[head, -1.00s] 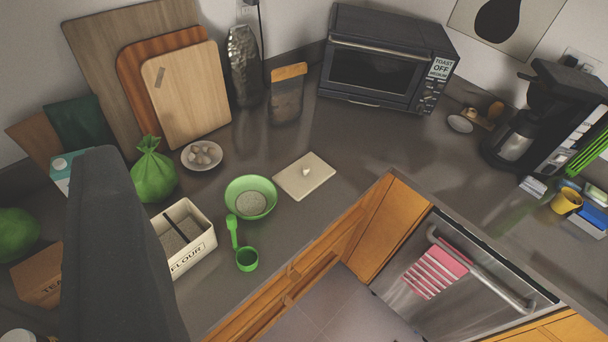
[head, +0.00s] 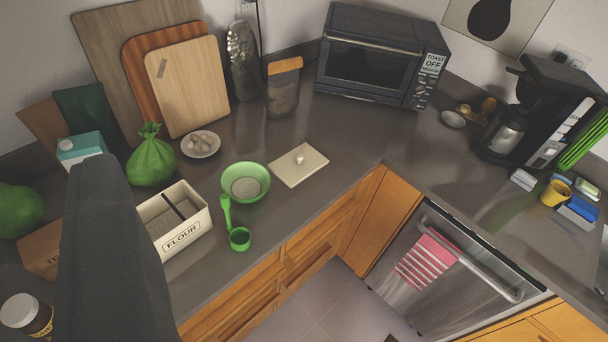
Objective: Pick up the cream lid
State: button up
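The cream lid (head: 289,171) is a flat, rectangular plate with a small pale knob on top. It lies on the grey counter near the inner corner, right of a green bowl (head: 263,194). The open cream flour box (head: 203,217) stands to the left, holding pale flour and a dark divider. A dark grey arm part of mine covers the lower left of the head view. My gripper's fingers do not show, and nothing touches the lid.
A green scoop (head: 239,239) lies in front of the bowl. A plate of eggs or garlic (head: 200,144), a green bag (head: 152,161), cutting boards (head: 188,85) and a toaster oven (head: 381,55) stand behind. Counter right of the lid is clear. A dishwasher (head: 450,270) is below right.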

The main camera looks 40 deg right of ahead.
aim_at(291, 168)
jog(key=k, duration=1.05)
jog(key=z, duration=0.45)
jog(key=i, duration=0.7)
jog(key=z, duration=0.65)
jog(key=i, duration=1.6)
jog(key=u, duration=0.55)
jog(key=i, duration=0.45)
jog(key=u, duration=0.3)
